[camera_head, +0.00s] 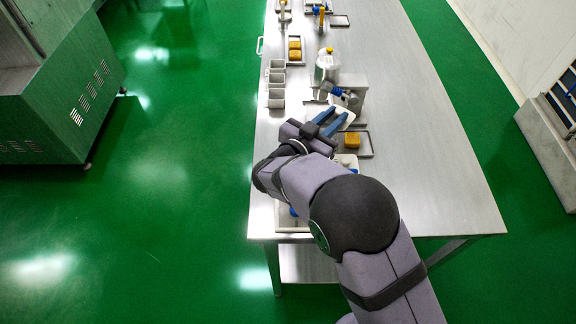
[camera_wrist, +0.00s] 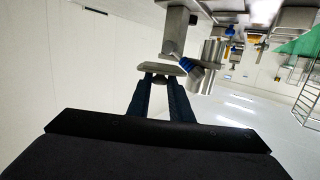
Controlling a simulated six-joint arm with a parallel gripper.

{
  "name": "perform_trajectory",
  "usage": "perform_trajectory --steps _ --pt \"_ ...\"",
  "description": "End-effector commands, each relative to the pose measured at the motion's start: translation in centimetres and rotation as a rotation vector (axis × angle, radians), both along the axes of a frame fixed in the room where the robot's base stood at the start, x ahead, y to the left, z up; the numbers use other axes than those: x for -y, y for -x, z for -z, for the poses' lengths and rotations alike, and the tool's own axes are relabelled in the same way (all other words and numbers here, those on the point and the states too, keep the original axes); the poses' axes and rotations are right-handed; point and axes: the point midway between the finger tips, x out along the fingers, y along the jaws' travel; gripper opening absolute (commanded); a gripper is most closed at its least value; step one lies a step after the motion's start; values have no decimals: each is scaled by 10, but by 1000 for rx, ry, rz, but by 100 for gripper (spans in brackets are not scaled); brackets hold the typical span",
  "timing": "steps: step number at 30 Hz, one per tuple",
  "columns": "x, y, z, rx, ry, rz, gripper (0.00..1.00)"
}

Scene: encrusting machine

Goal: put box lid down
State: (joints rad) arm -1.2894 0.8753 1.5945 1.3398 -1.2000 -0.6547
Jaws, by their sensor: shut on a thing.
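My arm hides part of the table's near end, and I cannot make out the box for certain.
A yellow block (camera_head: 352,140) sits on a tray just nearer than the fingers. A grey machine (camera_head: 353,88) with a metal canister (camera_head: 327,67) stands just beyond. The table's right side is clear.

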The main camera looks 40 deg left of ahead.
Motion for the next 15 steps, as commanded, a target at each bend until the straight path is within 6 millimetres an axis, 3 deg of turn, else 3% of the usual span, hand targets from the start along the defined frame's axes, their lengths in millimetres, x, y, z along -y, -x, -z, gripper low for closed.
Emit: perform_trajectory --steps 1,8,15 --pt "-8 3 13 1 -8 30 0" --pt "-31 20 23 0 -3 149 0" --pt "-58 50 38 0 1 186 0"
